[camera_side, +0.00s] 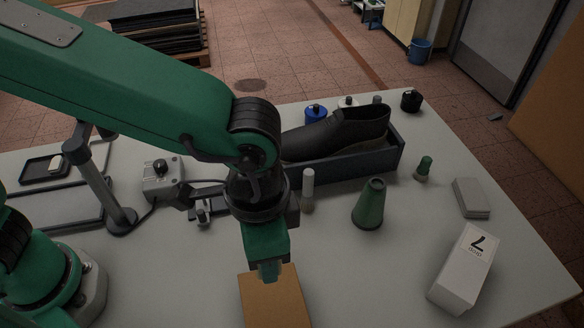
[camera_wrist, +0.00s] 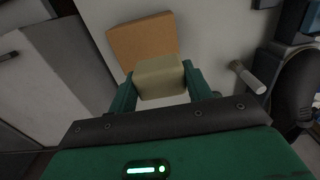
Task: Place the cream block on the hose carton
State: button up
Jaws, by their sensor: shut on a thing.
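My gripper (camera_side: 269,270) points down at the front middle of the table. In the wrist view its two green fingers (camera_wrist: 158,90) are shut on the cream block (camera_wrist: 160,76), one on each side. A plain tan carton (camera_side: 275,302) lies under the gripper in the side view, cut off by the bottom edge. It also shows in the wrist view (camera_wrist: 142,38), just beyond the block, which overlaps its edge. I cannot tell whether the block touches it. A white carton (camera_side: 463,270) with a dark mark and small lettering lies at the right; I cannot tell which carton is the hose one.
A green cone (camera_side: 370,205), a white-topped cylinder (camera_side: 308,188) and a grey stack (camera_side: 471,198) stand on the table. A black shoe (camera_side: 337,134) sits in a dark tray (camera_side: 395,160) behind. The table between the two cartons is clear.

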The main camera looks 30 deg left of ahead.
aim_at(270, 287)
jog(key=shift+f, duration=4.4)
jog(key=shift+f, duration=0.1)
jog(key=o, duration=1)
notch_tip(270, 287, up, 12)
jog(key=shift+r, duration=0.15)
jog(key=shift+a, duration=0.1)
